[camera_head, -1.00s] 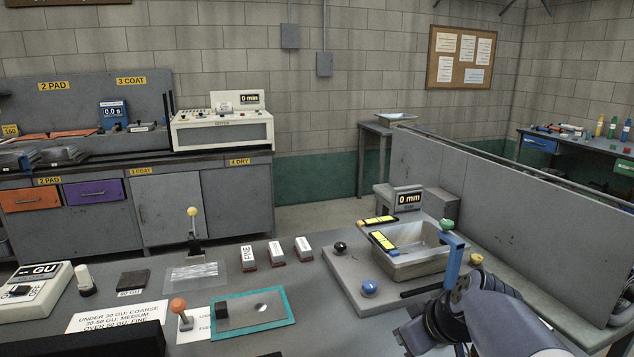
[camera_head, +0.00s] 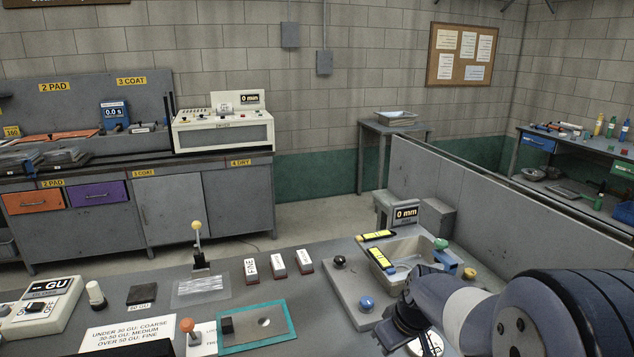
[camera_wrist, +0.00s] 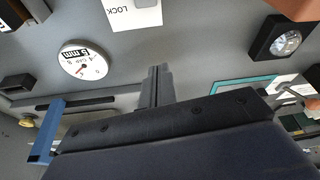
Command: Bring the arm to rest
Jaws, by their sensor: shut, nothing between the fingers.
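My arm (camera_head: 480,310) reaches in from the lower right of the head view, bent over the front right of the grey bench (camera_head: 330,285). My gripper (camera_head: 388,335) hangs at its end, in front of the sink unit. In the wrist view the two fingers of my gripper (camera_wrist: 157,75) lie together, shut and empty. They are above the bench top and touch nothing that I can see.
The sink (camera_head: 400,268), with black and yellow bars on its rim and coloured knobs around it, is close behind my arm. A white dial (camera_wrist: 83,60) and a blue post (camera_wrist: 48,130) show in the wrist view. A teal-edged panel (camera_head: 285,304) lies left of my gripper.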

